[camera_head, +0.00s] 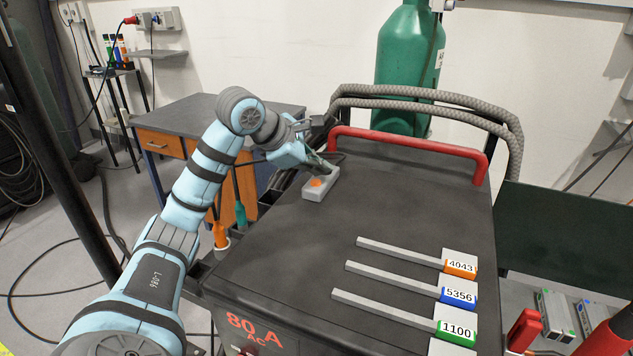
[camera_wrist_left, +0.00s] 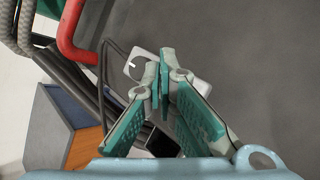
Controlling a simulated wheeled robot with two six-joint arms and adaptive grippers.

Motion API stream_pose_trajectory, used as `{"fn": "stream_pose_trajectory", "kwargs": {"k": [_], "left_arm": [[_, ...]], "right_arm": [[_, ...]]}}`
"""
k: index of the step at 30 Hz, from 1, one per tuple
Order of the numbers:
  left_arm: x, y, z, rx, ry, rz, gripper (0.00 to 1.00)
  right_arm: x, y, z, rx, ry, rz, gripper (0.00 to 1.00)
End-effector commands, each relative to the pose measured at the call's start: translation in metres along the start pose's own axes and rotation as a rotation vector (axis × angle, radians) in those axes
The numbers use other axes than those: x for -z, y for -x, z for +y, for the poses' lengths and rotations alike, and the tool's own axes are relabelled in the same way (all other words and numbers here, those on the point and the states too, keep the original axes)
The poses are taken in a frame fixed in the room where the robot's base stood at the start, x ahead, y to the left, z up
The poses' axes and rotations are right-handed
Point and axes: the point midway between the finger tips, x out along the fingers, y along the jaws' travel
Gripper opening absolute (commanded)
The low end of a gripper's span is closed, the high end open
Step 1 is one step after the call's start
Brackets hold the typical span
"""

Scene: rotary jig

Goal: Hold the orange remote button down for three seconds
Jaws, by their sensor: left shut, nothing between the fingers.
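The remote is a small light grey box (camera_head: 319,190) with an orange button (camera_head: 316,183) on its top face. It lies on the dark top of the welding machine, near its left edge. My left gripper (camera_head: 330,170) is shut and empty, just above and behind the button in the head view. In the left wrist view the shut fingertips (camera_wrist_left: 165,55) overlap the remote (camera_wrist_left: 139,64) and hide the button. I cannot tell whether the tips touch it. My right gripper is not in view.
A red handle (camera_head: 410,142) and grey hoses stand at the back of the machine top. Several grey rods with numbered tags (camera_head: 459,267) lie at the front right. A green gas cylinder (camera_head: 404,70) stands behind. The middle of the top is clear.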

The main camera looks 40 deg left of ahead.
Motion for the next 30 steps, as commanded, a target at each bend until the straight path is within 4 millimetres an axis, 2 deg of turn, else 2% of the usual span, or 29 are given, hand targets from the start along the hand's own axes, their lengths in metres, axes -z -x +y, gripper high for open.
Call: {"fn": "stream_pose_trajectory", "kwargs": {"k": [30], "left_arm": [[0.0044,-0.0056,-0.0047,0.0,0.0,0.0,0.0]], "right_arm": [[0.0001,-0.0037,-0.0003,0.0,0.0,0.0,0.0]]}}
